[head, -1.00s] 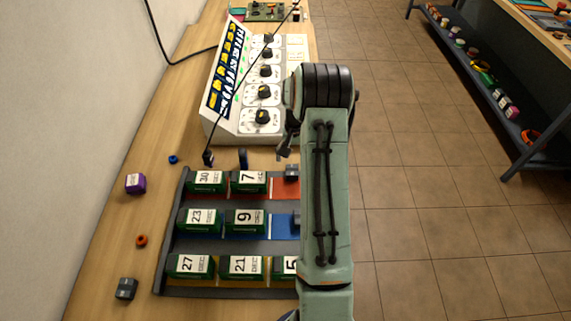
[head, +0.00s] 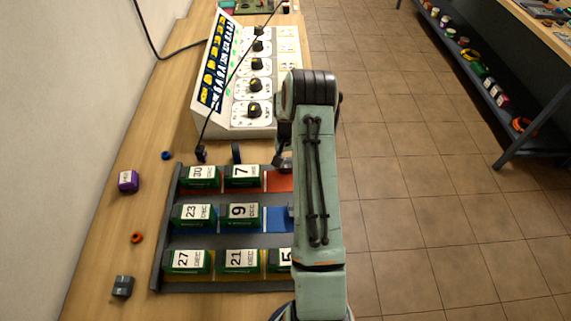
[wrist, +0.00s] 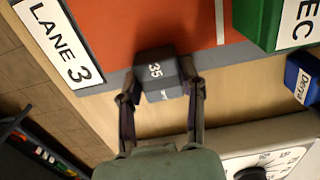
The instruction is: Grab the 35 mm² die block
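The die block marked 35 (wrist: 156,72) is a small dark grey block with white print. In the wrist view it sits between the two fingertips of my gripper (wrist: 160,88), at the edge of the red lane. Both fingertips are against its sides, with no clear gap. In the head view my gripper (head: 281,157) is at the far end of the red lane (head: 280,181), with the grey block partly hidden there. I cannot tell whether the block rests on the rack or is slightly raised.
Green calendar blocks stand close left, including the 7 block (head: 241,176). A white control panel (head: 250,128) with black knobs lies beyond the rack.

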